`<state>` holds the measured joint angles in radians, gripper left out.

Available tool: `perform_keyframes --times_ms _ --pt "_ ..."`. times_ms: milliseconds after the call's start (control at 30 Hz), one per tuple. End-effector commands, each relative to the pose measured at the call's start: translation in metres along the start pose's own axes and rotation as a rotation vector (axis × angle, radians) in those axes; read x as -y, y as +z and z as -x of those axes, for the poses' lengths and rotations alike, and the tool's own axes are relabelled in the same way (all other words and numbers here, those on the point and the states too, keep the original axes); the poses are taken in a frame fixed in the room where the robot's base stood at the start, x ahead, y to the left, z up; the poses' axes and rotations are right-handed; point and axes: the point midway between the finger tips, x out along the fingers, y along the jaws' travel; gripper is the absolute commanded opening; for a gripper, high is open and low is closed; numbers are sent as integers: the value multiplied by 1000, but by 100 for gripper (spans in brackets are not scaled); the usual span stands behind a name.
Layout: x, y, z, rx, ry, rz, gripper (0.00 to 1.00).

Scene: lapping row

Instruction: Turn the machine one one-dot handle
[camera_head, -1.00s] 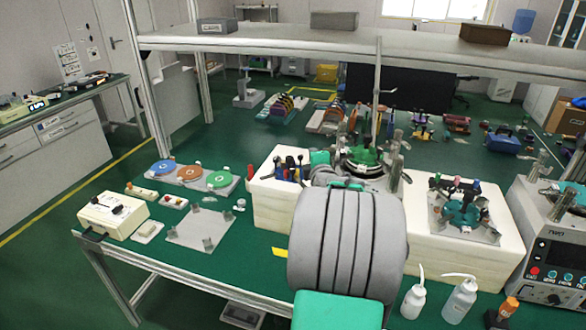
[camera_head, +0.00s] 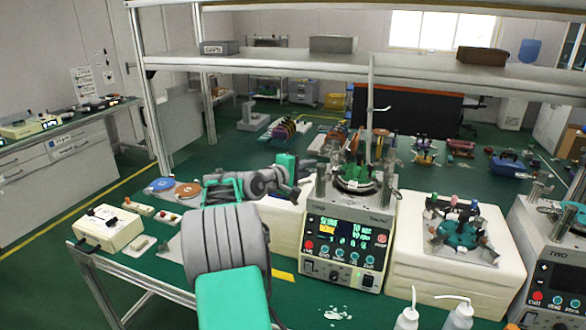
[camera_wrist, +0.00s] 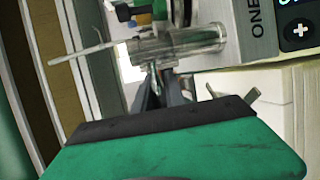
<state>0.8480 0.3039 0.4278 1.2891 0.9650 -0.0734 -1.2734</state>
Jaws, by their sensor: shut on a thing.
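Machine one (camera_head: 347,235) stands at the middle of the table, with a lit display and a green plate on top. Its side also shows in the wrist view, marked ONE (camera_wrist: 258,25). My gripper (camera_head: 308,178) is at the machine's upper left edge. In the wrist view my dark fingers (camera_wrist: 165,85) are closed at a clear, metallic-looking handle post (camera_wrist: 180,45) with a thin lever sticking out to the left. The fingertips are partly hidden by the post. I cannot read any dots on the handle.
A white block with a teal fixture (camera_head: 460,235) stands right of machine one, and machine TWO (camera_head: 550,280) at the far right. Wash bottles (camera_head: 458,315) stand in front. A cream control box (camera_head: 108,228) and coloured discs (camera_head: 188,190) are at left. A shelf (camera_head: 300,65) spans above.

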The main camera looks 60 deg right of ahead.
Motion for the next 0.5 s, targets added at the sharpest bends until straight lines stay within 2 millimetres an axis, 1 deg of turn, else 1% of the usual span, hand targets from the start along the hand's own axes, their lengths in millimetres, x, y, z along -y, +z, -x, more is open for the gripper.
perform_keyframes --times_ms 200,500 --pt "-1 5 -6 49 -3 -9 0" --pt "-2 6 -7 57 -2 -11 0"
